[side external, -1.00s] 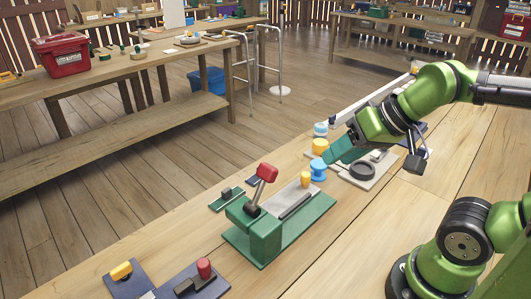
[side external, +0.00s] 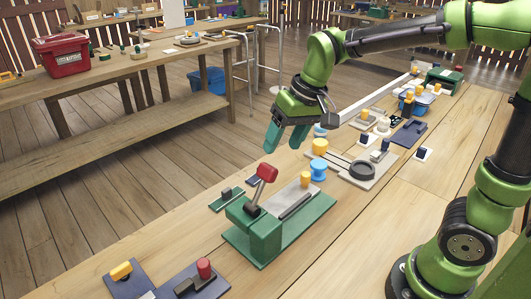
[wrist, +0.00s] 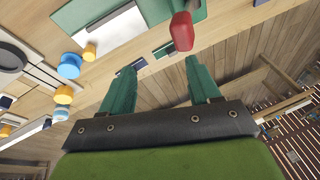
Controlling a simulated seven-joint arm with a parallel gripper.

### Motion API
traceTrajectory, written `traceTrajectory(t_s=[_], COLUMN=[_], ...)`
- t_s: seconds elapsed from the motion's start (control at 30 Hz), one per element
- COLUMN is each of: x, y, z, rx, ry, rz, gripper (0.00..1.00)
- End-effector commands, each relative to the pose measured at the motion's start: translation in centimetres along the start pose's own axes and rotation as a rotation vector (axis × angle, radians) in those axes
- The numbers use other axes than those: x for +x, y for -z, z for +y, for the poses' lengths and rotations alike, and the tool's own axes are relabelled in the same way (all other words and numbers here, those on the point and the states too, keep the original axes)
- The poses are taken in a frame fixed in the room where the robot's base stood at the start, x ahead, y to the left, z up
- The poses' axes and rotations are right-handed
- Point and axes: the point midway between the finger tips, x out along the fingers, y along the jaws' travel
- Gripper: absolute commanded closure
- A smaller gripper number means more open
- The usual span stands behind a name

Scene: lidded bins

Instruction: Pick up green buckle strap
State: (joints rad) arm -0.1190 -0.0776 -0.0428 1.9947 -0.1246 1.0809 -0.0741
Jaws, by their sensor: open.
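A small green strap-like piece with a dark buckle (side external: 227,198) lies flat on the bench in the side view, left of the green lever fixture. I take it for the green buckle strap; I cannot pick it out surely in the wrist view. My gripper (side external: 282,148) is in the air above the bench's far edge, up and to the right of that piece and apart from it. Its two green fingers point down. In the wrist view my gripper (wrist: 161,68) is open, with nothing between its fingers.
The green fixture (side external: 264,240) with a raised red-handled lever (side external: 266,172) stands beside the strap. A small navy piece (side external: 253,181) lies behind the lever. Yellow (side external: 319,147) and blue (side external: 318,168) round pieces stand to the right.

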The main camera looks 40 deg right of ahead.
Motion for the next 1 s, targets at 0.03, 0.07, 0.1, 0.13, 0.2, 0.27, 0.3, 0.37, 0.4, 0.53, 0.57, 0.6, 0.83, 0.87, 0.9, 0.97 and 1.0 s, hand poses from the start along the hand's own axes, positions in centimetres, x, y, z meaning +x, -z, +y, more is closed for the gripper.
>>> traceTrajectory(t_s=[0.03, 0.07, 0.1, 0.13, 0.2, 0.27, 0.3, 0.37, 0.4, 0.53, 0.57, 0.6, 0.83, 0.87, 0.9, 0.97, 1.0], x=[1.2, 1.7, 2.5, 3.1, 4.8, 6.4, 7.5, 9.1, 10.0, 11.6, 11.6, 11.4, 10.5, 10.9, 11.6, 12.7, 13.6], y=[1.6, 2.4, 3.5, 4.3, 6.1, 7.6, 8.6, 9.9, 10.7, 12.6, 13.0, 13.4, 13.4, 13.3, 13.2, 12.8, 12.6], z=[-0.6, -0.8, -1.2, -1.5, -2.2, -2.8, -3.2, -3.8, -4.1, -5.1, -5.2, -5.4, -5.7, -5.6, -5.5, -5.2, -5.0], rx=[-0.018, -0.03, -0.046, -0.057, -0.087, -0.114, -0.133, -0.162, -0.18, -0.226, -0.233, -0.241, -0.267, -0.27, -0.271, -0.27, -0.27], ry=[-0.018, -0.028, -0.041, -0.051, -0.077, -0.101, -0.117, -0.14, -0.155, -0.187, -0.192, -0.195, -0.189, -0.189, -0.189, -0.188, -0.189], rz=[-0.034, -0.051, -0.073, -0.089, -0.129, -0.162, -0.183, -0.213, -0.23, -0.262, -0.265, -0.265, -0.286, -0.286, -0.286, -0.286, -0.287], gripper=[0.38, 0.38, 0.38, 0.38, 0.38, 0.38, 0.38, 0.38, 0.38, 0.38, 0.38, 0.38, 0.38, 0.38, 0.38, 0.38, 0.38])
